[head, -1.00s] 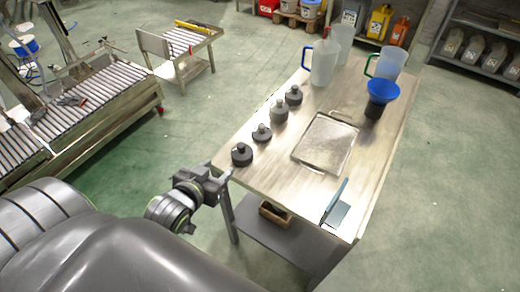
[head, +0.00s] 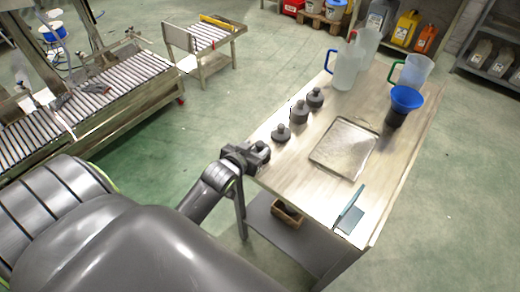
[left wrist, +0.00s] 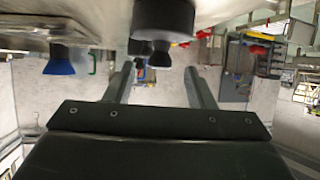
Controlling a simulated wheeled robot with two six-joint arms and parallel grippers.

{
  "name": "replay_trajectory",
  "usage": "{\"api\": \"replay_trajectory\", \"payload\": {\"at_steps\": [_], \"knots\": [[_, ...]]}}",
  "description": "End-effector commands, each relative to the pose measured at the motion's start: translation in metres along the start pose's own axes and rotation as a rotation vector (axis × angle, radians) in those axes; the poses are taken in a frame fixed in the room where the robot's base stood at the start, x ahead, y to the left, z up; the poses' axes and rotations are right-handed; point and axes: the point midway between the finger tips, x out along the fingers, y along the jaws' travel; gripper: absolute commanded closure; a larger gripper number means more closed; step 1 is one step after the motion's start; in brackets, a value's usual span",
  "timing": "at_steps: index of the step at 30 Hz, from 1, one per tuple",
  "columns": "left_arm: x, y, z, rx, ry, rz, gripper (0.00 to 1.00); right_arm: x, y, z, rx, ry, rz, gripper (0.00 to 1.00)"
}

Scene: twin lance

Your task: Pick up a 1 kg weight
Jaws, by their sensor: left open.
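Several dark weights with knobs stand in a row along the left edge of the table (head: 385,125): a far one (head: 316,98), a larger one (head: 299,112), another (head: 281,133), and the nearest weight (head: 263,149), partly hidden by my gripper. I cannot read any mass marks. My left gripper (head: 252,156) is open at the table's near left corner, right beside the nearest weight. In the upside-down left wrist view, a dark weight (left wrist: 162,18) with its knob lies ahead of the open jaws (left wrist: 159,72), nothing between the fingers. My right gripper is out of view.
A metal tray (head: 344,147) lies mid-table. A blue funnel (head: 406,98) on a dark base and clear jugs (head: 346,68) stand toward the back. A teal folded object (head: 350,212) is at the near right. A roller conveyor (head: 110,88) stands left, apart from the table.

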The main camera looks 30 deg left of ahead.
Motion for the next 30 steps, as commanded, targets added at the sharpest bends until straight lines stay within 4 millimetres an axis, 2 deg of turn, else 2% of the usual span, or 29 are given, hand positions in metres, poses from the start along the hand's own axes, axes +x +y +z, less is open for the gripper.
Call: {"api": "replay_trajectory", "payload": {"at_steps": [9,20,30], "knots": [[0.038,0.000,0.001,0.000,0.000,0.000,0.51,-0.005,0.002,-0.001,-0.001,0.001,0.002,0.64],[0.045,0.000,0.001,0.000,0.001,0.000,0.51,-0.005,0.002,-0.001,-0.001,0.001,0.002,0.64],[0.044,0.000,0.001,0.000,0.000,0.000,0.95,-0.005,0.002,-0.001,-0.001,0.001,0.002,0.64]]}}
